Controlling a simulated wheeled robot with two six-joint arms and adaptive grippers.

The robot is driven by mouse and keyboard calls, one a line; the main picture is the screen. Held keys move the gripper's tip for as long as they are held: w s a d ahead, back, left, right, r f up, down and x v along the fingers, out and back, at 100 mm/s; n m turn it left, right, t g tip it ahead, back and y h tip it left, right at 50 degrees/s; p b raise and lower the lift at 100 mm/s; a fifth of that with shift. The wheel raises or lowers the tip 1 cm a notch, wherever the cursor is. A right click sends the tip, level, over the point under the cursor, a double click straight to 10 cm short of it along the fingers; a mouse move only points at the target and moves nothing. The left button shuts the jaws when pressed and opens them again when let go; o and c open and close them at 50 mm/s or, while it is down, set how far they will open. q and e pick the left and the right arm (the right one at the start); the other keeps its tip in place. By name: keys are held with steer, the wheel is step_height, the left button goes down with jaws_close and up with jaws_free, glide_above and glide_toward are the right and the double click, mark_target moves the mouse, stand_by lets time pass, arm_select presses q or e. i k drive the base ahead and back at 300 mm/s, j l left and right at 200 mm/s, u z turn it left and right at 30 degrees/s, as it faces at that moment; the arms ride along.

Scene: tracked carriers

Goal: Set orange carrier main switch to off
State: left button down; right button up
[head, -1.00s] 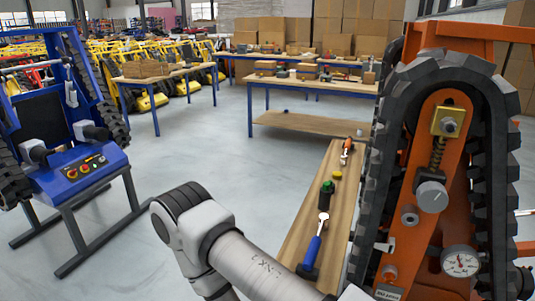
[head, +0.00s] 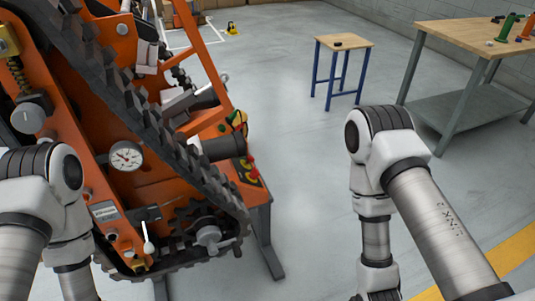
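The orange carrier (head: 130,160) fills the left of the head view, with its black rubber track (head: 135,115) running diagonally across its near side. Its control panel (head: 249,173) shows edge-on at the carrier's right end, with small red and yellow parts on it. The main switch and its setting cannot be told from this angle. My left arm stands in front of the carrier's lower left and my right arm stands to its right, over open floor. Both arms run out of the bottom of the picture, and neither gripper's fingers show.
A small blue-legged table (head: 343,42) stands behind, with a larger wooden workbench (head: 465,35) at the right. The grey floor between carrier and tables is clear.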

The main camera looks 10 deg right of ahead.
mark_target(253, 175)
steer(key=z, duration=0.15)
steer(key=i+l+z, duration=0.25)
steer(key=i+l, duration=0.35)
steer(key=l, duration=0.15)
steer(key=i+l+z, duration=0.3)
steer(key=i+l, duration=0.35)
steer(key=k+j, duration=0.1)
steer(key=j, duration=0.2)
steer(key=k+j, duration=0.1)
steer(key=j, duration=0.15)
